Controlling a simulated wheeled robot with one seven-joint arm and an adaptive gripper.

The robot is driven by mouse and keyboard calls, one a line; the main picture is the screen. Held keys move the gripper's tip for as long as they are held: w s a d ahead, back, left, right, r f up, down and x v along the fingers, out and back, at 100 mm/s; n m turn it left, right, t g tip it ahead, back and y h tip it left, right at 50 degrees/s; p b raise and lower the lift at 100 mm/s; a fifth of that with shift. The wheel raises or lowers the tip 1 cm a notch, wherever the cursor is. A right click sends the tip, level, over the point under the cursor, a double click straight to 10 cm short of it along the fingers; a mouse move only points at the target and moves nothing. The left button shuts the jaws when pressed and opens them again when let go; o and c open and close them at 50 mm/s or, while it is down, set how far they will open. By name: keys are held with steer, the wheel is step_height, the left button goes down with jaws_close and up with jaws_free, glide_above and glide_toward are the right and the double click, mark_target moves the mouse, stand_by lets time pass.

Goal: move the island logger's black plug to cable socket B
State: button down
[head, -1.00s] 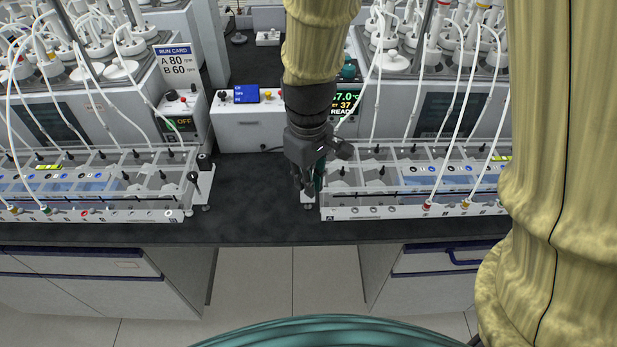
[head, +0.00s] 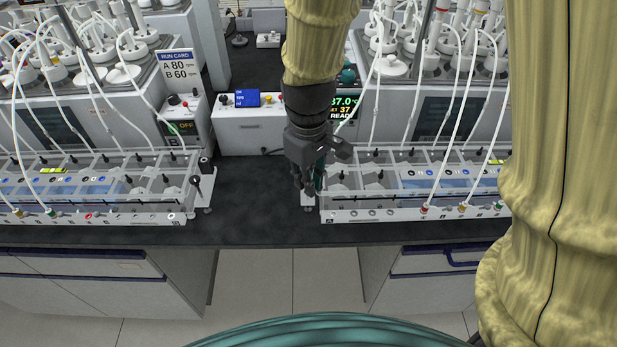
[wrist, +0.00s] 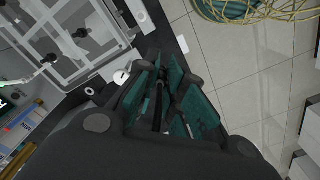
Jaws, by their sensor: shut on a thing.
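My gripper (head: 306,183) points down at the left end of the right-hand clear tray unit. In the wrist view its teal-padded fingers (wrist: 168,100) are closed around a slim dark thing, which looks like the black plug (wrist: 160,84). The fingers hide most of it, and its cable cannot be traced. A white box with a blue screen (head: 246,98), which may be the logger, stands at the back of the bench between the reactors. I cannot make out a label for cable socket B.
Clear-lidded tray units stand left (head: 100,218) and right (head: 420,211), with white tubes above them. A black-handled fitting (head: 195,180) is at the left unit's inner end. Dark bench top (head: 250,190) between them is clear. The bench's front edge lies below.

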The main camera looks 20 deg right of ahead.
steer(key=shift+r+p, duration=0.75)
steer(key=shift+p, duration=0.05)
steer(key=shift+r+p, duration=0.75)
steer(key=shift+p, duration=0.1)
steer(key=shift+w, duration=0.1)
